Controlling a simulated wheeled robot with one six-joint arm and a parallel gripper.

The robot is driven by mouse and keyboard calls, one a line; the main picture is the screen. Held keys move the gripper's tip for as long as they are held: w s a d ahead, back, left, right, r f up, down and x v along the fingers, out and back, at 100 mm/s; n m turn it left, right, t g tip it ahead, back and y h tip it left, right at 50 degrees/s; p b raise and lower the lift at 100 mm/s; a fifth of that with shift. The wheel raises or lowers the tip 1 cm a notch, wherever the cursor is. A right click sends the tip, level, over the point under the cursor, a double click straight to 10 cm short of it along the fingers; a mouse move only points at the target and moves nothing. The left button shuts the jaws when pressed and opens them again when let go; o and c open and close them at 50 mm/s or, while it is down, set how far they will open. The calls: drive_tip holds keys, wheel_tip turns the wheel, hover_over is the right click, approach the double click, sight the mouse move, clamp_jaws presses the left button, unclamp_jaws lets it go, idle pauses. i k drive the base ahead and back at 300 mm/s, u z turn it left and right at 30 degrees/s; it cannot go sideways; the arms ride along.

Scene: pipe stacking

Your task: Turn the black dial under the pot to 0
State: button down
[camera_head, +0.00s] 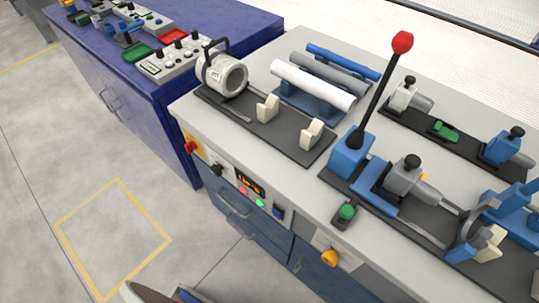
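A white, pot-like cylinder (222,72) with a black handle lies at the left end of the bench top, its round opening facing front right. Below it, on the bench's front panel, is a small black dial (216,169). It sits between a red knob (190,147) on a yellow plate and an orange-lit display (250,184). The dial's pointer and markings are too small to read. My gripper is not in view, and nothing is seen touching the dial.
Red and green buttons (259,203) sit right of the dial. Pipes (312,84) lie on a blue rack behind. A long red-topped lever (402,43) stands upright mid-bench. A blue cabinet (110,70) adjoins at left. The floor before the panel is clear at left.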

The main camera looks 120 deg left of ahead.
sight(217, 170)
drive_tip(key=u, duration=3.7)
